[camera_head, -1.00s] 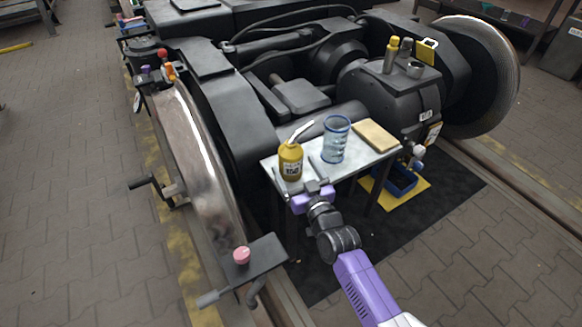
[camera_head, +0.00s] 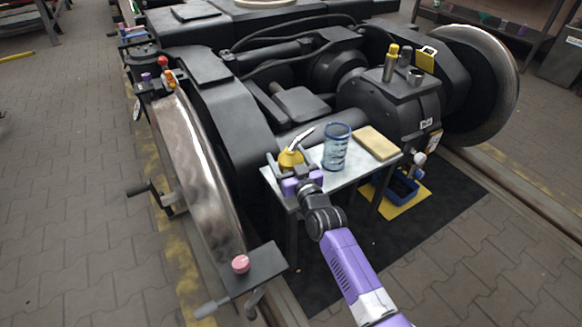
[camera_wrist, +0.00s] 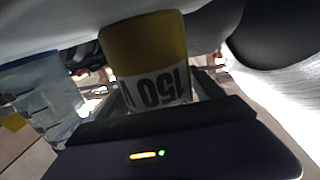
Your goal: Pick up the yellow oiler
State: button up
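The yellow oiler (camera_head: 290,158) stands upright at the left end of a small grey table, its thin pale spout slanting up to the right. My gripper (camera_head: 290,165) is at the table's near left corner, with its fingers on either side of the oiler's body. In the wrist view the oiler (camera_wrist: 146,50) fills the space in front of the palm, its white label reading 150 upside down. The fingers (camera_wrist: 160,95) flank it and look open, with a small gap at the right. The oiler's lower body is hidden by my gripper in the head view.
A clear blue cup (camera_head: 336,148) stands just right of the oiler; it also shows in the wrist view (camera_wrist: 42,95). A tan block (camera_head: 376,142) lies at the right of the table (camera_head: 350,173). A large metal wheel (camera_head: 195,160) is close on the left.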

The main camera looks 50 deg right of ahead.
jog(key=c, duration=1.4)
jog(key=shift+r, duration=0.1)
grip_shut()
